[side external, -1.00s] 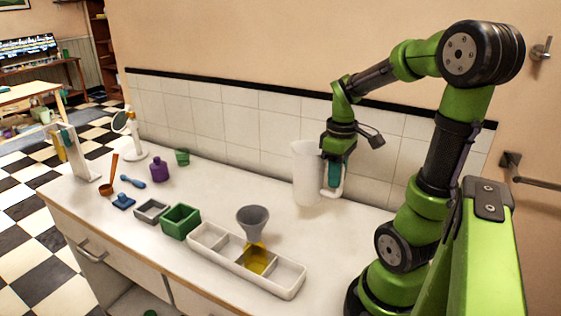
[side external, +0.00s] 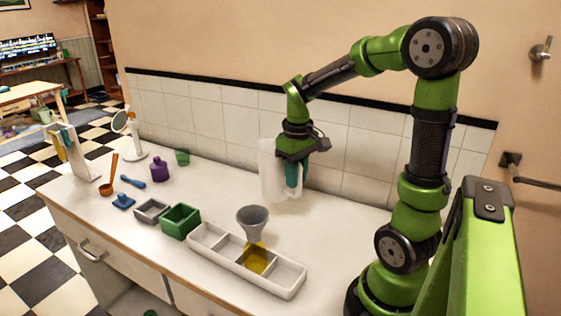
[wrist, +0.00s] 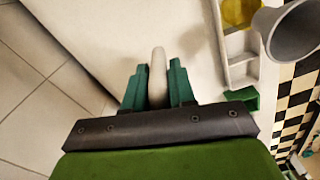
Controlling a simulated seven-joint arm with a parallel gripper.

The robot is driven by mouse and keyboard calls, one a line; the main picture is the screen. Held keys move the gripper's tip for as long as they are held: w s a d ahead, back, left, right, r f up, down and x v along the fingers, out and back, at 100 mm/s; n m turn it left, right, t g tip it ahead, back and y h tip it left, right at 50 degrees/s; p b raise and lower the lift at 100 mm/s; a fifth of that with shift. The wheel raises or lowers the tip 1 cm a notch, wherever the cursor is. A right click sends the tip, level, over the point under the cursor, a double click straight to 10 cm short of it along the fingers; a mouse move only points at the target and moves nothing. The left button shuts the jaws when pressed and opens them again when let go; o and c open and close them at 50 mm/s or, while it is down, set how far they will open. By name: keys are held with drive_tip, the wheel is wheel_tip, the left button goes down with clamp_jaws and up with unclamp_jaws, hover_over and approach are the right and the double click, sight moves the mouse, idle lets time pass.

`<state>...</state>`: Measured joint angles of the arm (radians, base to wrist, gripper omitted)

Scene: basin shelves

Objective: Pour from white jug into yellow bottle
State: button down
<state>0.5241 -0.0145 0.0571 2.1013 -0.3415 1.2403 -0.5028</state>
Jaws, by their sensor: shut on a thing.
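The white jug (side external: 268,172) is upright near the tiled wall in the side view, partly behind my gripper. My gripper (side external: 296,188) is shut on its handle, which shows between the two teal fingers in the wrist view (wrist: 157,80). The yellow bottle (side external: 256,260) stands in a compartment of the white divided tray (side external: 291,279). A grey funnel (side external: 253,217) sits on top of the bottle, wide end up. The bottle and the funnel (wrist: 294,30) show at the upper right of the wrist view. The jug's contents are hidden.
Green (side external: 181,221) and grey (side external: 151,211) square containers stand left of the tray. A purple bottle (side external: 160,170), a small green cup (side external: 182,157) and a round mirror (side external: 122,122) are farther back. The counter between jug and funnel is clear.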

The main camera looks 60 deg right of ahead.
drive_tip(key=w+a+m, duration=0.3)
drive_tip(key=w+a, duration=0.3)
drive_tip(key=a, duration=0.6)
drive_tip(key=w+a+m, duration=0.3)
drive_tip(key=w+a, duration=0.2)
drive_tip(key=a, duration=0.7)
drive_tip(key=s+a+r+m, duration=0.1)
drive_tip(key=s+a, duration=0.2)
drive_tip(key=s, duration=0.4)
drive_tip(key=s+a+r+m, duration=0.1)
drive_tip(key=s+a, duration=0.3)
drive_tip(key=s, duration=0.4)
drive_tip(key=shift+s+r+m, duration=0.25)
drive_tip(key=shift+m, duration=0.45)
drive_tip(key=shift+r, duration=0.1)
